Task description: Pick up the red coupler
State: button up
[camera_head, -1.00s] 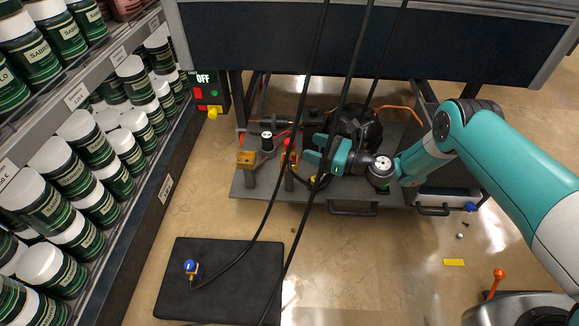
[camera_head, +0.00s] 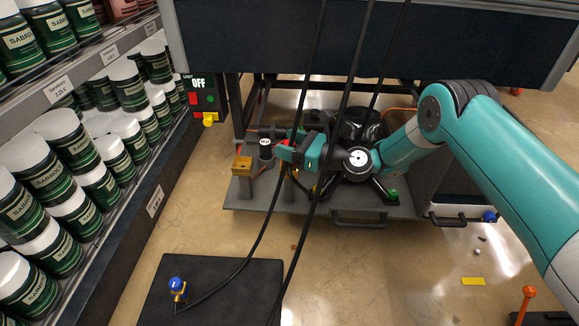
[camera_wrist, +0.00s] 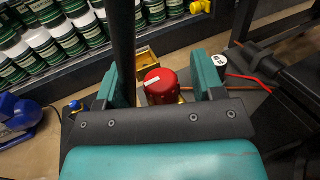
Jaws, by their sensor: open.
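The red coupler (camera_wrist: 161,86) is a short red cylinder with a white mark on top, seen upright in the wrist view. It lies between the two fingers of my gripper (camera_wrist: 158,78), which are open with a gap on either side of it. In the head view my gripper (camera_head: 292,152) is over the left part of the grey pump platform (camera_head: 240,195). Only a little red of the coupler shows there, behind my gripper and a black cable.
A brass block (camera_head: 242,165) and a dark post with a white top (camera_head: 265,148) stand left of my gripper. The black pump (camera_head: 362,128) is at right. Black cables hang in front. A shelf of jars (camera_head: 70,190) is at left; a black mat (camera_head: 220,285) lies in front.

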grip_shut()
jog(key=shift+r, duration=0.15)
